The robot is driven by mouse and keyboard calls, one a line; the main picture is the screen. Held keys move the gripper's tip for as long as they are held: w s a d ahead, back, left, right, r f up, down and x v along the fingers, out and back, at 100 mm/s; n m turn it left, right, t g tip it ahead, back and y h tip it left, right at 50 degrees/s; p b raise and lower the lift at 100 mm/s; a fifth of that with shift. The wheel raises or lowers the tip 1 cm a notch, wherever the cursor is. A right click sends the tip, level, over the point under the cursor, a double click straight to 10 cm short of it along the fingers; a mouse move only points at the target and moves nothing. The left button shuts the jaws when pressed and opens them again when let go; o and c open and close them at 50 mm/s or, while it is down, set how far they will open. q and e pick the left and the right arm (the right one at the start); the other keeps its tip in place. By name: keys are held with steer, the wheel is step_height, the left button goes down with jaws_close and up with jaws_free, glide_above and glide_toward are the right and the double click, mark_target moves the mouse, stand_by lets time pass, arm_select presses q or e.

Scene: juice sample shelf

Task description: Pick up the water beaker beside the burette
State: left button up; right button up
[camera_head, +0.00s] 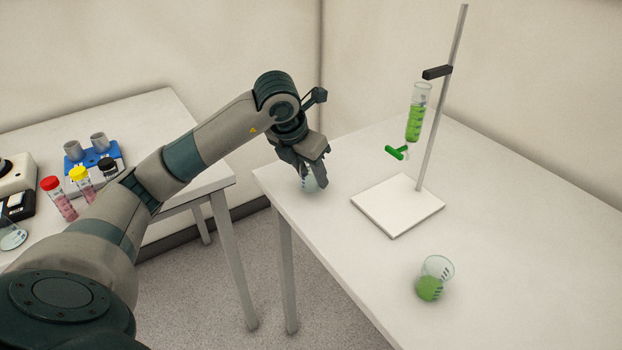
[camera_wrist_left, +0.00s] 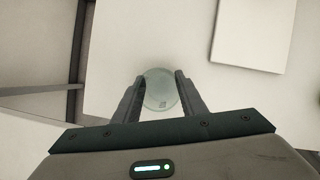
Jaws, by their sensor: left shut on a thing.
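The water beaker (camera_head: 309,184) is a small clear glass near the left corner of the right-hand table. My left gripper (camera_head: 312,172) reaches down over it and is shut on it, with its fingers hiding most of the glass. In the left wrist view the round beaker (camera_wrist_left: 160,90) sits between the two fingers (camera_wrist_left: 161,95), one on each side. I cannot tell whether its base touches the table. The burette (camera_head: 415,115), with green liquid and a green tap, is clamped on a stand to the right of the gripper. My right gripper is not in view.
The stand's white base (camera_head: 398,205) lies right of the gripper; it also shows in the wrist view (camera_wrist_left: 249,32). A beaker of green liquid (camera_head: 432,280) stands nearer the front. A second table at left holds capped tubes (camera_head: 62,200) and a blue rack (camera_head: 90,155).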

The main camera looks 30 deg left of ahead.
arm_select(q)
step_height(320, 180, up, 2)
steer(key=shift+d+r+b, duration=0.15)
steer(key=shift+r+b, duration=0.1)
steer(key=shift+b, duration=0.05)
steer(key=d+r, duration=0.6)
steer(key=d, duration=0.5)
steer(key=shift+d+r+b, duration=0.2)
steer(key=shift+r+b, duration=0.1)
steer(key=shift+b, duration=0.1)
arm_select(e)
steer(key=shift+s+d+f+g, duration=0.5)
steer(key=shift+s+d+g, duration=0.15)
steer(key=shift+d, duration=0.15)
